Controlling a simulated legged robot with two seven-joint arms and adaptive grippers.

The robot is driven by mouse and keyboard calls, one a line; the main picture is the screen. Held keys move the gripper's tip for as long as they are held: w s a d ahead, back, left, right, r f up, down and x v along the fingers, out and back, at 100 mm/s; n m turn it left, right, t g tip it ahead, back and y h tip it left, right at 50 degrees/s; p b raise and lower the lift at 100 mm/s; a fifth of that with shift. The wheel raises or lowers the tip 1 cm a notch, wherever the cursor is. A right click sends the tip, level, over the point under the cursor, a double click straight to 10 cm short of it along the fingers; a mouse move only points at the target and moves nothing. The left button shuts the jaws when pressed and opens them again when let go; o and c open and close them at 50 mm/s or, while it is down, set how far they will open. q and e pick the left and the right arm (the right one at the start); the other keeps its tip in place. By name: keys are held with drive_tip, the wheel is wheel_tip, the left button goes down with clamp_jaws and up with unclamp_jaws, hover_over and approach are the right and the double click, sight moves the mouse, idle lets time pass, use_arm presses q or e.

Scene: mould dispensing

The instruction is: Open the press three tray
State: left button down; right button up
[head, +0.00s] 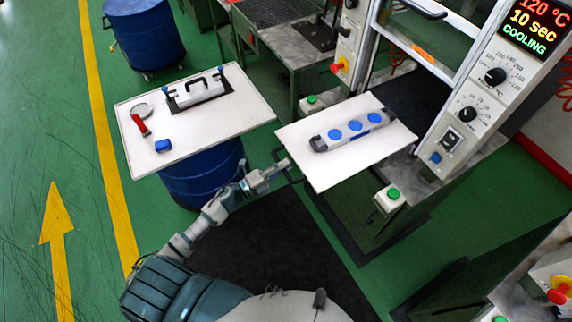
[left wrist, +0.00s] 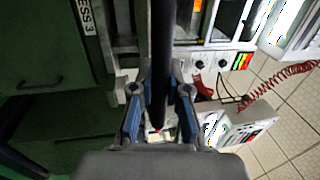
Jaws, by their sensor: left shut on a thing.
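The press tray (head: 330,180) is a white plate sticking out from the front of the press on the right in the head view. A grey mould with blue discs (head: 350,130) lies on it. My left gripper (head: 284,167) is at the tray's left edge, shut on its dark handle (head: 292,178). In the left wrist view the dark handle bar (left wrist: 159,70) runs between the blue-padded fingers of my left gripper (left wrist: 159,122). A green panel beside it carries a partly cut-off label (left wrist: 84,18) ending in "S 3". My right gripper is not in view.
A white table (head: 190,128) over a blue drum stands to the left, with a black-handled mould part (head: 197,92), a red-handled tool (head: 139,124) and a blue block (head: 163,145). The press panel display (head: 534,27) reads 120 °C, 10 sec, COOLING. A green button (head: 392,193) stands near the tray.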

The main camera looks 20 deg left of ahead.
use_arm(q)
drive_tip(key=shift+a+r, duration=0.15)
drive_tip(key=shift+a, duration=0.1)
drive_tip(key=c, duration=1.1)
unclamp_jaws()
drive_tip(key=shift+s+a, duration=0.1)
drive_tip(key=shift+c, duration=0.2)
drive_tip(key=shift+s+f, duration=0.1)
drive_tip(key=shift+f, duration=0.1)
drive_tip(key=v, duration=1.1)
drive_tip(key=shift+s+a, duration=0.25)
drive_tip(key=shift+a, duration=0.05)
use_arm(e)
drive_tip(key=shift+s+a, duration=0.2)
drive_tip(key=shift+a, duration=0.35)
